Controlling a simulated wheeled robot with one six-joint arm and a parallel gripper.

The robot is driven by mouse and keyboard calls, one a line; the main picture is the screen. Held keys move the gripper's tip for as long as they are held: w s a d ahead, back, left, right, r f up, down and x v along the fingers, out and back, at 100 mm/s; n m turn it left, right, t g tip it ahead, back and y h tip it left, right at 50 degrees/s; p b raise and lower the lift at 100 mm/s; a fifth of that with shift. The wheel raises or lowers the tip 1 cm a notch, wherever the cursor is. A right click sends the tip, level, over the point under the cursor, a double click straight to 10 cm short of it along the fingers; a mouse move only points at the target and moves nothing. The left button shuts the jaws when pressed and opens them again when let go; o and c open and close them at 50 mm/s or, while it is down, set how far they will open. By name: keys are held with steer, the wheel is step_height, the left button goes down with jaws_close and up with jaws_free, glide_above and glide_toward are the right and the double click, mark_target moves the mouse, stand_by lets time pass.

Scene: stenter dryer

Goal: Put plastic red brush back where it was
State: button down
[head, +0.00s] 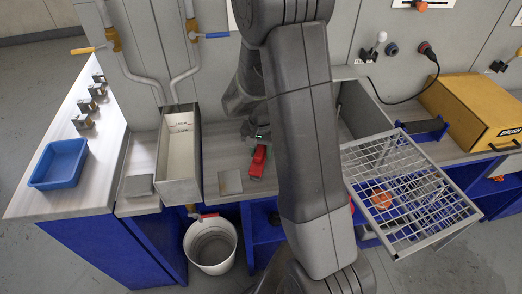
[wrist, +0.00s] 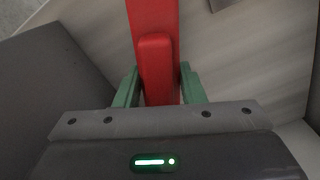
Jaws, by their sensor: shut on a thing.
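The red plastic brush (wrist: 155,60) is between the two green fingers of my gripper (wrist: 160,88) in the wrist view, and the fingers are shut on it. In the head view the red brush (head: 258,161) shows just left of my arm, over the grey worktop. My gripper (head: 262,138) is partly hidden there by my own arm. I cannot tell whether the brush touches the worktop.
A long grey trough (head: 181,178) stands left of the brush, with a small grey plate (head: 230,182) between them. A wire mesh rack (head: 405,190) juts out at right.

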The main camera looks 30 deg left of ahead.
mark_target(261, 147)
steer(key=shift+f, duration=0.15)
steer(key=shift+f+b, duration=0.2)
steer(key=shift+b, duration=0.1)
steer(key=c, duration=0.9)
jaws_free()
steer(key=shift+r, duration=0.15)
step_height(261, 147, up, 12)
steer(key=shift+r, duration=0.15)
